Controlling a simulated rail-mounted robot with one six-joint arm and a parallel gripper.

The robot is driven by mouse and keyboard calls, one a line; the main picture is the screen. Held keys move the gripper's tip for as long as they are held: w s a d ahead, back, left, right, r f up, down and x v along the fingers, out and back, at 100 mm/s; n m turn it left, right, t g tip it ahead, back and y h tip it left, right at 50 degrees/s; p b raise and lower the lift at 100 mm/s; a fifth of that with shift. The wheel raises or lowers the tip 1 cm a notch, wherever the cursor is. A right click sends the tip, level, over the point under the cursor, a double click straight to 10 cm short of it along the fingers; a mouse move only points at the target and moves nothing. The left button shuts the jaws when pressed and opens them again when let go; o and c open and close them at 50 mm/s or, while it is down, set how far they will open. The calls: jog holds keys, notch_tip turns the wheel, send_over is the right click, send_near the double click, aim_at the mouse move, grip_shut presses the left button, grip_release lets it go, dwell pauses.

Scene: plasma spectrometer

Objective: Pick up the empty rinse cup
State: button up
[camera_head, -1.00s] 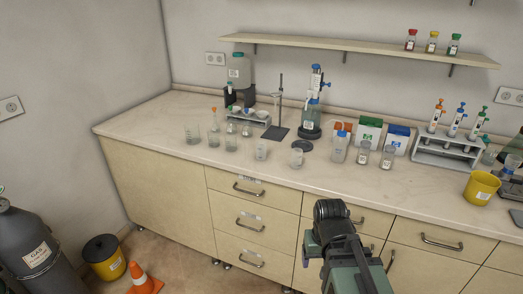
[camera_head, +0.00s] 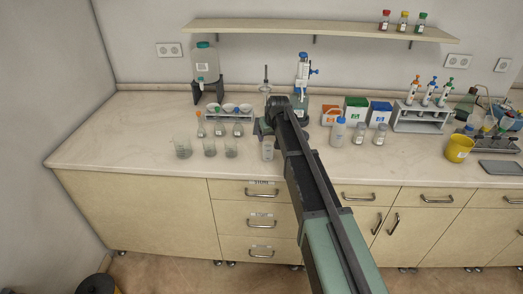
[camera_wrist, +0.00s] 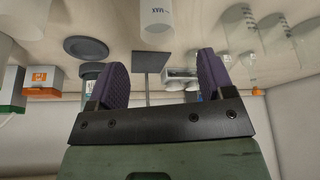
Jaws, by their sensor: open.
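A small whitish translucent cup (camera_head: 268,149) stands upright near the front of the counter, just below the end of my arm in the head view. In the wrist view, a pale cup with dark lettering (camera_wrist: 156,22) shows at the top, beyond my gripper and between the lines of its fingers; it appears to be the same cup.
Clear beakers (camera_head: 209,147) stand left of the cup, with a white rack (camera_head: 235,117) behind them. A dark disc (camera_wrist: 86,47) lies beside the cup in the wrist view. A capped bottle (camera_head: 338,132) and jars (camera_head: 378,134) stand to the right. The far left counter is clear.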

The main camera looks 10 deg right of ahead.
aim_at(267, 148)
jog(key=b+x, duration=0.4)
jog(key=x, duration=0.1)
jog(key=shift+s+d+f+b, duration=0.15)
jog(key=shift+f+b, duration=0.1)
jog(key=shift+b, duration=0.1)
jog(key=shift+f+b, duration=0.3)
jog(key=shift+w+r, duration=0.1)
jog(key=shift+w, duration=0.1)
jog(key=b+x, duration=0.4)
jog(key=x, duration=0.1)
jog(key=shift+w+b, duration=0.1)
jog(key=shift+b, duration=0.2)
jog(key=shift+r, duration=0.1)
jog(key=c, duration=1)
jog(key=shift+c, duration=0.2)
